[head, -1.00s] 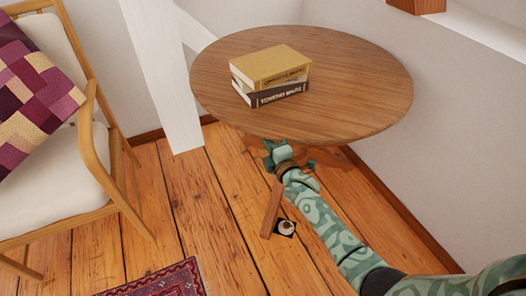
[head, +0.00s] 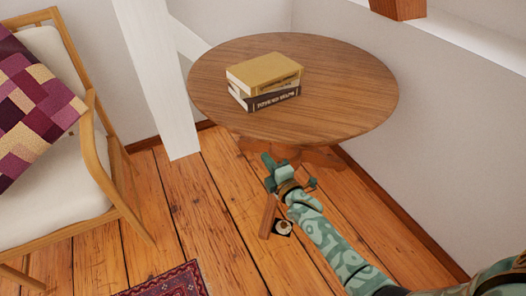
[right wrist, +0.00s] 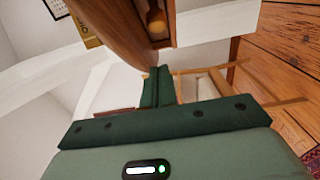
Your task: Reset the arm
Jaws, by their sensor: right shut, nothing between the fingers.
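My right gripper (head: 268,168) shows in the head view just below the front edge of the round wooden table (head: 340,105). My green patterned right arm reaches up to it from the lower right. In the right wrist view its two dark green fingers (right wrist: 157,84) are together with nothing between them. The table's wooden underside (right wrist: 125,30) fills the upper middle of that view, close to the fingers. My left gripper is not in view.
Several books (head: 265,80) lie stacked on the table. A chair (head: 92,150) with a patchwork cushion (head: 35,110) stands at left. A white timber brace (head: 160,80) stands behind. A wooden piece (head: 267,217) and small dark-and-white item (head: 283,228) are below the gripper. A red rug (head: 170,281) lies in front.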

